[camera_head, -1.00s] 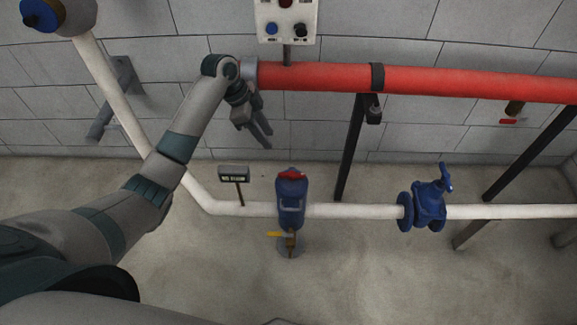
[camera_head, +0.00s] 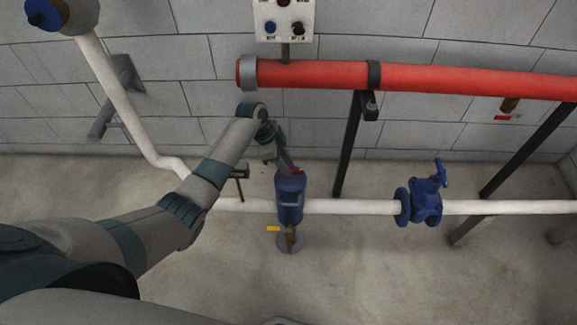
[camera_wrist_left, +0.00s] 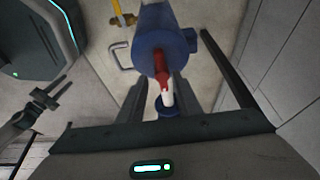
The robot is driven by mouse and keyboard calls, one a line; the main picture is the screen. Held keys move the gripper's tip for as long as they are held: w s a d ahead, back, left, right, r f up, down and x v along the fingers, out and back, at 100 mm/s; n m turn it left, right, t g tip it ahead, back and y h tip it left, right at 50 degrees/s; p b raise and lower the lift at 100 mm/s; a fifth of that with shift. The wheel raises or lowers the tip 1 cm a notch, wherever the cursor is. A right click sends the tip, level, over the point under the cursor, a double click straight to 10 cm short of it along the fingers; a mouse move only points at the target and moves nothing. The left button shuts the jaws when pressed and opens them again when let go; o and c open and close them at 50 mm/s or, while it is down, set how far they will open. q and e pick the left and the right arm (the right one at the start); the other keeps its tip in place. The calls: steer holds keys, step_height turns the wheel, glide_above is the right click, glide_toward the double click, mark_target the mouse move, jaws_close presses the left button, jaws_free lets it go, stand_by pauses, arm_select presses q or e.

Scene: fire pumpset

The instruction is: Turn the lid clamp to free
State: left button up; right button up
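The blue pot-like housing (camera_head: 290,198) stands on the white pipe in the head view. A red piece, which looks like the lid clamp (camera_head: 297,171), shows at its top, partly hidden by my gripper. In the left wrist view the red clamp (camera_wrist_left: 160,66) lies across the end of the blue housing (camera_wrist_left: 160,32). My left gripper (camera_head: 289,170) is at the top of the housing. In the left wrist view its two fingers (camera_wrist_left: 160,80) are apart, with the red clamp between or just beyond their tips; contact cannot be told.
A red pipe (camera_head: 430,78) runs along the wall above, with a black support post (camera_head: 349,145). A blue valve (camera_head: 425,204) sits farther right on the white pipe (camera_head: 350,207). A yellow-handled tap (camera_head: 273,229) is below the housing.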

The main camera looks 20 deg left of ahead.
arm_select(q)
steer(key=shift+w+f, duration=0.6)
steer(key=shift+f, duration=0.25)
steer(key=shift+s+d+r, duration=0.1)
steer(key=shift+s+d, duration=0.05)
steer(key=shift+s, duration=0.15)
steer(key=shift+s+d, duration=0.1)
steer(key=shift+s, duration=0.05)
jaws_close()
arm_select(e)
steer(key=shift+w+d, duration=0.1)
steer(key=shift+d, duration=0.1)
